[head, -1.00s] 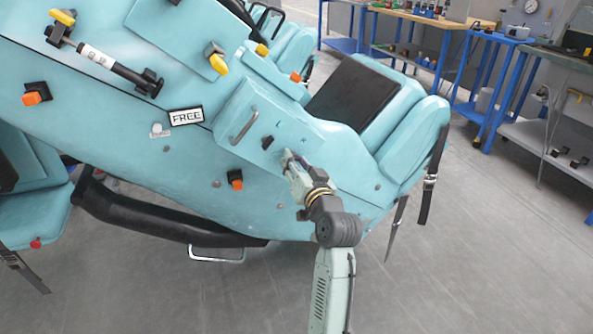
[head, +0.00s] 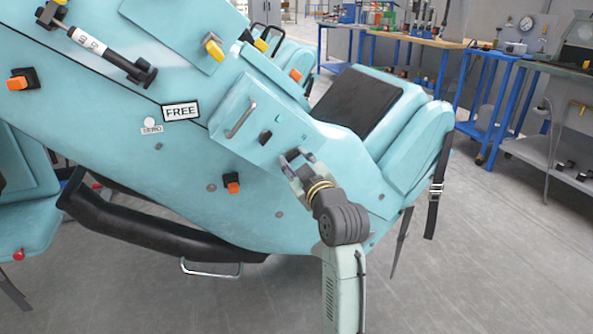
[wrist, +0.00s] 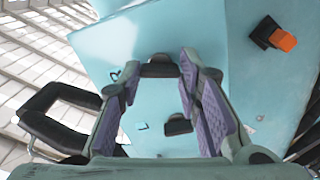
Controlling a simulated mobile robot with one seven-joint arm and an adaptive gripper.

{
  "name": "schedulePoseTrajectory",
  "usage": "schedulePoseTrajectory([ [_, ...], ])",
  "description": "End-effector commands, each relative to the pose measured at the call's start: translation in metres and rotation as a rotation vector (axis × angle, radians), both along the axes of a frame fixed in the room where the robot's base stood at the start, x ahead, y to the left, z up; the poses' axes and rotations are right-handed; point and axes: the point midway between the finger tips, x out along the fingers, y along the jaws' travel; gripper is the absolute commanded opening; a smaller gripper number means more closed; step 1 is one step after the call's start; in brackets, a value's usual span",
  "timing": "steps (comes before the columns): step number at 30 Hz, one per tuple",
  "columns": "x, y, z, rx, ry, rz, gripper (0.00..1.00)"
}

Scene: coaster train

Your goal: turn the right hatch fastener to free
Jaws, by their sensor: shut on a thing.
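The hatch (head: 246,112) is a pale teal panel low on the teal train body, with a metal handle. One black fastener (head: 265,137) shows on it, left of my gripper (head: 296,155), which covers the spot of the right fastener in the head view. In the wrist view my gripper's purple-padded fingers stand a little apart, with a black fastener (wrist: 160,68) between their tips. I take this as the right one. The other black fastener (wrist: 178,125) shows lower down between the fingers. The held fastener's exact turn is hard to tell.
A FREE sign (head: 181,112) is on the body left of the hatch, with a small round marker and label below it. An orange knob (head: 232,187) sits below the hatch. A seat (head: 362,103) is to the right. Grey floor (head: 480,260) is open at lower right.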

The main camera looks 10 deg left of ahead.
Motion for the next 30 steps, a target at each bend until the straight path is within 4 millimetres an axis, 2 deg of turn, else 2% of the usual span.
schedulePoseTrajectory([
  [12, 0.0003, -0.0002, -0.0013, -0.196, -0.133, 0.000, 0.04],
  [30, 0.0001, 0.0006, 0.0004, -0.239, -0.161, 0.001, 0.04],
])
